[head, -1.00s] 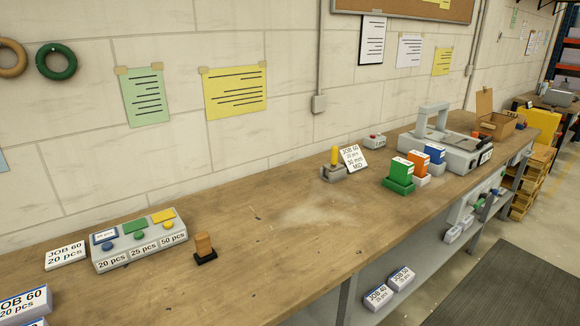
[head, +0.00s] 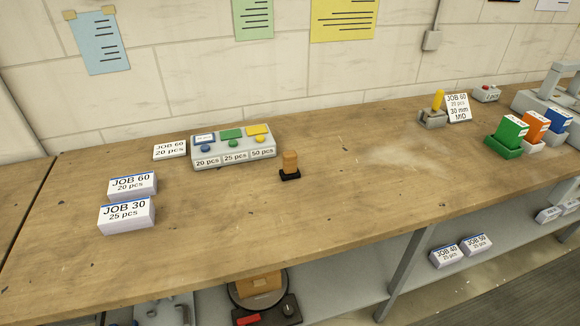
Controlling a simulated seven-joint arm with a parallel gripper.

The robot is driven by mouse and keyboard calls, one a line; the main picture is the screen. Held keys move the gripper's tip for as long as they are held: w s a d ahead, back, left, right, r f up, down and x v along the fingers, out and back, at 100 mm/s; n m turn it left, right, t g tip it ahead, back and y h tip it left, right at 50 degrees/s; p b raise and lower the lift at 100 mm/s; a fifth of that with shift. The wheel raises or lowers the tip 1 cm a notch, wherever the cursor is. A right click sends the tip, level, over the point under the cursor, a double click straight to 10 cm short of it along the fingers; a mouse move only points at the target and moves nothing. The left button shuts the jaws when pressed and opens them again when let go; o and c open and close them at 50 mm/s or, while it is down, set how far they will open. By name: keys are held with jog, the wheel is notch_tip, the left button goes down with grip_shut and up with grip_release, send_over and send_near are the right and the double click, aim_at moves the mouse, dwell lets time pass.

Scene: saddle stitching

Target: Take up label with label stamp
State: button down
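The label stamp (head: 290,162), which I take to be the small wooden block with a black foot, stands upright on the workbench (head: 330,212). Just left of it is a grey label holder (head: 265,151), its front marked 20 pcs, 25 pcs and 50 pcs. On its top lie a white label with a blue border (head: 204,138), a green label (head: 231,134) and a yellow label (head: 257,130). My gripper is not in view.
A JOB 60 20 pcs card (head: 170,149) leans left of the holder. A JOB 60 stack (head: 132,185) and a JOB 30 stack (head: 127,214) lie nearer. A yellow-handled tool (head: 437,104) and coloured boxes (head: 508,132) stand farther right. The bench around the stamp is clear.

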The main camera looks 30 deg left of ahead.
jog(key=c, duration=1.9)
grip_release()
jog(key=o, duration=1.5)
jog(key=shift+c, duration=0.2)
